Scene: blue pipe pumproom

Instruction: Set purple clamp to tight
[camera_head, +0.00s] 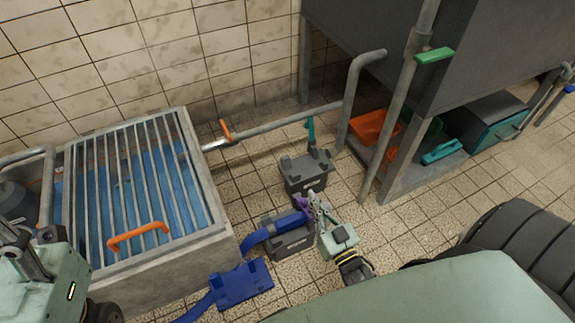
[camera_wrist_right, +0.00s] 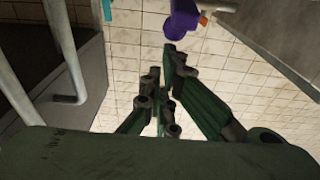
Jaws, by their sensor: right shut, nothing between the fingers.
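The purple clamp (camera_head: 300,203) shows as a small purple piece at the end of a blue hose, above a grey block on the floor. It also shows in the right wrist view (camera_wrist_right: 184,18) at the top, just beyond my fingertips. My right gripper (camera_head: 311,199) is shut and empty, with its fingers close beside the purple piece. Whether they touch it I cannot tell. The same gripper fills the middle of the right wrist view (camera_wrist_right: 166,62). My left gripper (camera_head: 22,245) is at the left edge, partly cut off, and its jaws cannot be made out.
A grated basin (camera_head: 211,200) with an orange handle (camera_head: 138,236) stands at the left. Grey blocks (camera_head: 307,172) and a blue piece (camera_head: 241,284) lie near my right gripper. A grey tank (camera_head: 385,45) overhangs a shelf at the right. Tiled floor lies open at the right.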

